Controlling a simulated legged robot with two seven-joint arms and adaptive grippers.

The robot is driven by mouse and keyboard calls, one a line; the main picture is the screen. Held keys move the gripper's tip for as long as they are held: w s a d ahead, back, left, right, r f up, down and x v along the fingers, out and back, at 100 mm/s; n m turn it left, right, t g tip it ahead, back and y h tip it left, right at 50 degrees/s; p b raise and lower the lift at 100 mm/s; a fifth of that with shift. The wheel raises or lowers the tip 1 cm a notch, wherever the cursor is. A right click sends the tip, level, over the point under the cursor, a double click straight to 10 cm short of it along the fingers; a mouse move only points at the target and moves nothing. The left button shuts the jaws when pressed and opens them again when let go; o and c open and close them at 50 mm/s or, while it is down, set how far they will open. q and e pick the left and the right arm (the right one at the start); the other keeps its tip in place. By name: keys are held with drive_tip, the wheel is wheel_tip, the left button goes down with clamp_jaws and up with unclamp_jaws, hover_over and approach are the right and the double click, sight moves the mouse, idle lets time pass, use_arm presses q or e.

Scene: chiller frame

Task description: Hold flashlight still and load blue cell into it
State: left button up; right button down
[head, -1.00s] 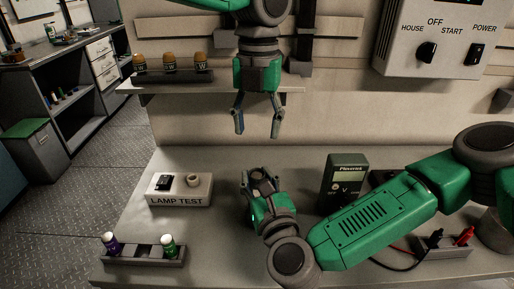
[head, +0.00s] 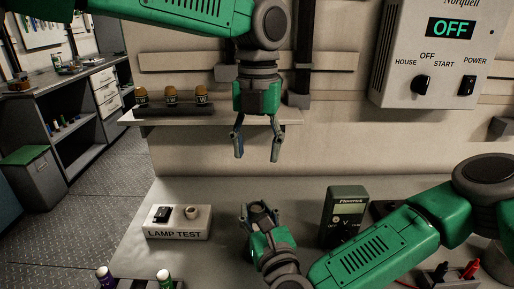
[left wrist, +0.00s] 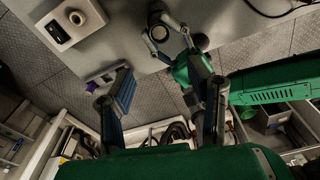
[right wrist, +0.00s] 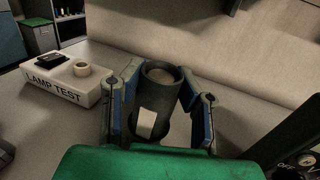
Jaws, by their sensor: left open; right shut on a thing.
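The flashlight is a dark open-topped tube (right wrist: 150,110) with a pale label, upright in the right wrist view. My right gripper (right wrist: 163,88) is shut around it, low over the bench, and also shows in the head view (head: 260,213). A pale round face shows inside the tube's mouth; I cannot tell whether it is a cell's end or the tube's inside. My left gripper (head: 257,157) is open and empty, above and apart from the flashlight. No blue cell can be made out. A purple cell (head: 104,276) and a green cell (head: 164,278) stand at the bottom left.
The lamp test block (head: 178,222) sits left of the flashlight. A meter (head: 344,215) stands to its right. A shelf (head: 220,115) with several brown-topped items is behind, beside my left gripper. A control box (head: 440,60) hangs on the wall. The bench between block and flashlight is clear.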

use_arm(q)
wheel_tip(320, 180, up, 9)
idle(1.0)
use_arm(e)
drive_tip(key=c, duration=1.1)
unclamp_jaws()
drive_tip(key=shift+c, duration=0.2)
